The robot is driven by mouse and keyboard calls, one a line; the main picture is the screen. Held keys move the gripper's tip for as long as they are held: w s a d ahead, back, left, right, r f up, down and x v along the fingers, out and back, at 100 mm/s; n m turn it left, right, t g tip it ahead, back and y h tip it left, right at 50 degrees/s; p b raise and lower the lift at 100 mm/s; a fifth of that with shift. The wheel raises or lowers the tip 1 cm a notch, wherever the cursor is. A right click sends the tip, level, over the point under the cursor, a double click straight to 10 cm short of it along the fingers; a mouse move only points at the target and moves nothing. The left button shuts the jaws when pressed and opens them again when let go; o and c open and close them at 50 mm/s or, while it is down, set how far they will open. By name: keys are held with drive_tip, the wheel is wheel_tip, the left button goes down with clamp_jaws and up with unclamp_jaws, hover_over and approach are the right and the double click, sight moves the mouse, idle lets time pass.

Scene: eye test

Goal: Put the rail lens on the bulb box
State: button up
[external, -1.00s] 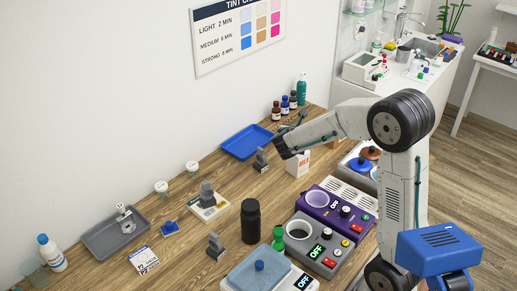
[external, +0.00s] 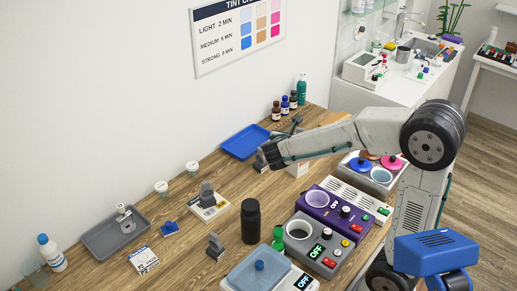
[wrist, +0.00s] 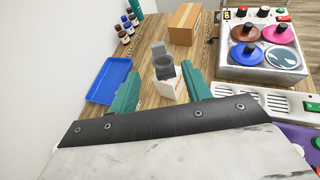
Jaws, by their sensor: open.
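The rail lens (wrist: 165,68) is a grey piece with an upright plate and a round ring. In the wrist view it appears to rest upright on top of the bulb box (wrist: 172,91), a white carton with red print. My gripper (wrist: 160,91) is open, one teal finger on either side of the lens, with gaps showing. In the external view my gripper (external: 268,154) and forearm hide most of the box; a small part of the bulb box shows below the arm (external: 298,170). A grey tip, probably the lens, shows above the arm (external: 296,120).
A blue tray (wrist: 107,80) lies left of the box, with small bottles (wrist: 127,25) beyond. A brown carton (wrist: 185,24) stands behind. A warmer with lidded pots (wrist: 265,74) is at the right.

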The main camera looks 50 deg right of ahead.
drive_tip(key=s+a+f+m+g+y, duration=0.1)
drive_tip(key=s+a+m+g+y, duration=0.15)
drive_tip(key=s+m, duration=0.55)
drive_tip(key=s+a+m+g+y, duration=0.1)
drive_tip(key=s+a+m+y, duration=0.3)
drive_tip(key=s, duration=0.6)
drive_tip(key=s+a+f+m+y, duration=0.3)
drive_tip(key=s+a+m+y, duration=0.3)
drive_tip(key=s+a+m, duration=0.4)
drive_tip(key=shift+s, duration=0.35)
